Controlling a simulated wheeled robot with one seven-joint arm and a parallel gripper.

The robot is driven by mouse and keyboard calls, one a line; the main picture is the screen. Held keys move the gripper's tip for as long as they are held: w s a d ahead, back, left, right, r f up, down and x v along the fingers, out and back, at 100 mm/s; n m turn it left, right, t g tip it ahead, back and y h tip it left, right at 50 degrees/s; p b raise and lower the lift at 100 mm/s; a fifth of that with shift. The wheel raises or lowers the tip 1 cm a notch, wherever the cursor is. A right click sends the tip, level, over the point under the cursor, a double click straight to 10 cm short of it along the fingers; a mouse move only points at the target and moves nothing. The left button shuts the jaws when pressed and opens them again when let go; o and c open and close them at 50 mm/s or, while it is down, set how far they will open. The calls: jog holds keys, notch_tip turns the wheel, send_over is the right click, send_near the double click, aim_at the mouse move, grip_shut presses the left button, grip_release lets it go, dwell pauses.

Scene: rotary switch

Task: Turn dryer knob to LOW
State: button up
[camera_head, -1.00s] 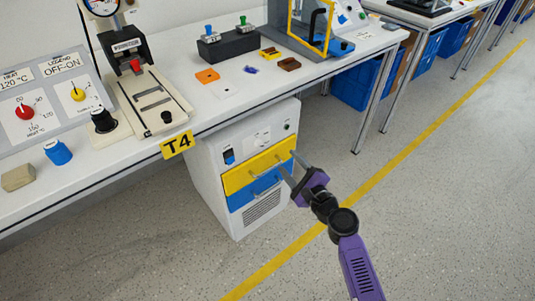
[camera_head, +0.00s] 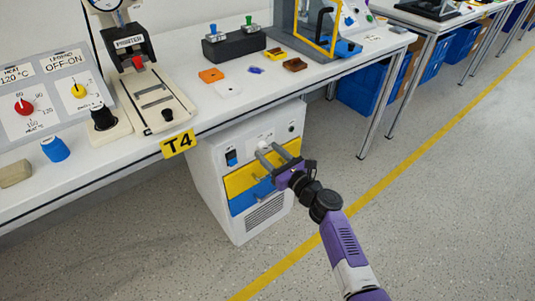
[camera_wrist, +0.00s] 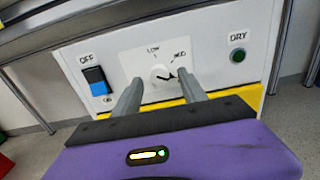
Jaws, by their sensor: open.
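The dryer (camera_head: 220,200) is a white cabinet under the bench. Its white knob (camera_wrist: 160,74) is on the front panel (camera_wrist: 210,40), with LOW printed above it and MED to the upper right. A dark pointer mark on the knob appears to lie toward the right, but its exact setting is hard to tell. My gripper (camera_head: 269,152) is open in front of the panel. In the wrist view its two grey fingers (camera_wrist: 159,86) stand left and right of the knob, with the knob visible between their tips. I cannot tell whether either finger touches it.
A blue OFF switch (camera_wrist: 96,81) is left of the knob and a green DRY button (camera_wrist: 238,56) right of it. A yellow drawer (camera_head: 238,184) and a blue drawer (camera_head: 242,200) are below. The bench edge (camera_head: 225,125) overhangs above. Floor to the right is clear.

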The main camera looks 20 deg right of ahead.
jog(key=shift+w+a, duration=0.2)
jog(key=shift+w, duration=0.35)
grip_shut()
